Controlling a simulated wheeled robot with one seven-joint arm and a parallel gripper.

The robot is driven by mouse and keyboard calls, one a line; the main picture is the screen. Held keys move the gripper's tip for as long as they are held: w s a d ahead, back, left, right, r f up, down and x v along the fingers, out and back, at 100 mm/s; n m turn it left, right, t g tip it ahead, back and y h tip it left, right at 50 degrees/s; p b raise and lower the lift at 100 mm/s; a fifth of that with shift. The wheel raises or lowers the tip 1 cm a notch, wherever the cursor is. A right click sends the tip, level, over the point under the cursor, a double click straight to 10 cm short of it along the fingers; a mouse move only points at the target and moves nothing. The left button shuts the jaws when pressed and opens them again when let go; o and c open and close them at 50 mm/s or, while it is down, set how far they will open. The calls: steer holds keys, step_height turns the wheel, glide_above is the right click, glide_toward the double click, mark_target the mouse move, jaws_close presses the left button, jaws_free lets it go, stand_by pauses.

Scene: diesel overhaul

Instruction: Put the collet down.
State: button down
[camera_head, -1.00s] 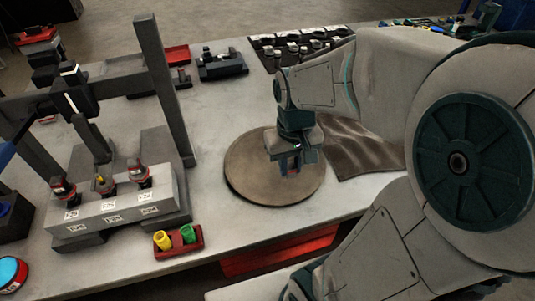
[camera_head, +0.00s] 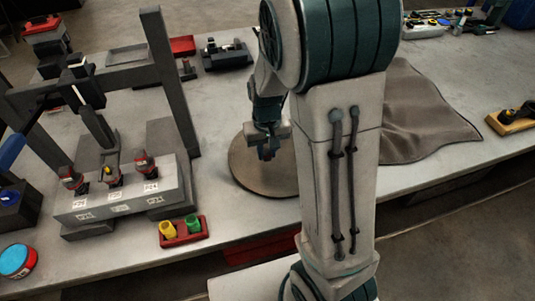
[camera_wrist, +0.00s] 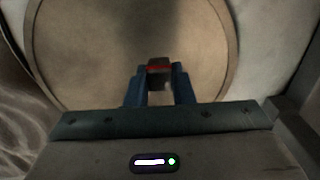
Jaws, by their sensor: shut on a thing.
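My gripper (camera_head: 268,151) hangs over the round brown disc (camera_head: 241,172) on the bench, with its fingers pointing down. In the wrist view, the blue fingers of my gripper (camera_wrist: 160,78) are shut on the collet (camera_wrist: 159,63), a small dark and grey piece with a red band. The tan disc (camera_wrist: 95,60) fills the ground behind it. The collet cannot be made out in the head view, where the fingers and arm cover it. Whether it touches the disc I cannot tell.
A grey stand with a labelled block (camera_head: 120,203) holding several red-banded pieces is at left. A red tray (camera_head: 183,240) with yellow and green cups sits at the front edge. A crumpled cloth (camera_head: 425,115) lies right of my arm.

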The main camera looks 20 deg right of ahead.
steer(key=shift+f, duration=1.15)
steer(key=shift+f, duration=0.1)
steer(key=shift+f, duration=0.15)
steer(key=c, duration=1.3)
jaws_free()
steer(key=shift+o, duration=0.2)
steer(key=shift+r, duration=0.2)
